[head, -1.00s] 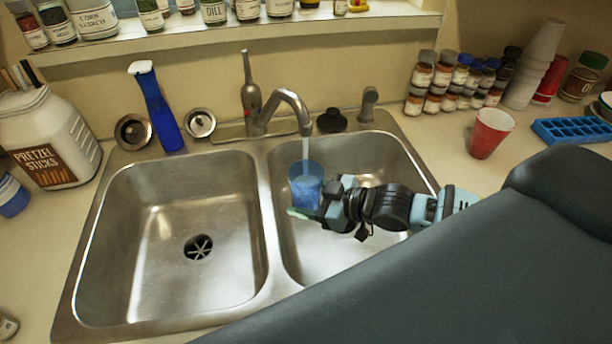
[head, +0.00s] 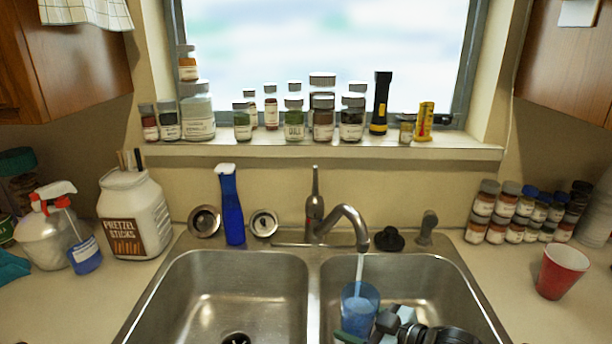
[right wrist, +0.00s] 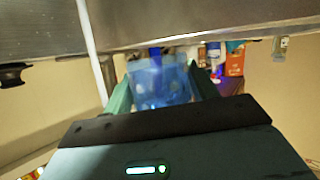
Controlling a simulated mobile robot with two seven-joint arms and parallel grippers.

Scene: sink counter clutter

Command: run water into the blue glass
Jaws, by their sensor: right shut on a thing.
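The blue glass (head: 359,306) is translucent and upright over the right sink basin, under the faucet (head: 350,220). A stream of water (head: 359,268) runs from the spout down into the glass. My right gripper (head: 368,336) is shut on the glass low on its side, with part of the arm cut off by the bottom edge. In the right wrist view the glass (right wrist: 160,82) sits between the two green fingers. The water level inside is hard to make out. My left gripper is not in view.
The left basin (head: 235,290) is empty. Spice jars (head: 520,212) and a red cup (head: 562,271) stand on the right counter. More jars line the windowsill.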

